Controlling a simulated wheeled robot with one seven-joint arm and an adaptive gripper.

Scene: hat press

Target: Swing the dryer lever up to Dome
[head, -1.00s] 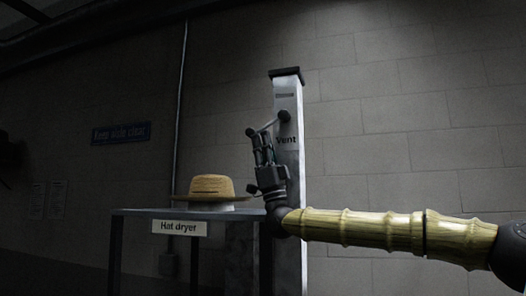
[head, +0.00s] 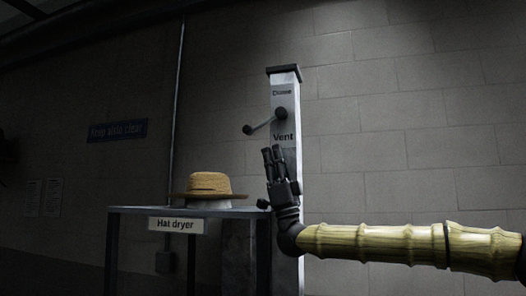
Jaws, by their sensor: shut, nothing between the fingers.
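The dryer lever (head: 264,123) is a thin rod on the upright metal post (head: 286,92). It runs from a round dark pivot on the post down and left to a dark knob (head: 247,130). The label Dome (head: 282,93) is above the pivot, small and hard to read. The label Vent (head: 283,137) is below it. My gripper (head: 272,151) is shut and empty, pointing up in front of the post. Its fingertips are below and right of the knob, apart from the lever in the picture.
A straw hat (head: 208,185) sits on a pale block on the table (head: 132,209), whose front sign (head: 175,224) reads Hat dryer. A blue wall sign (head: 117,131) hangs at the left. The space left of the post above the hat is free.

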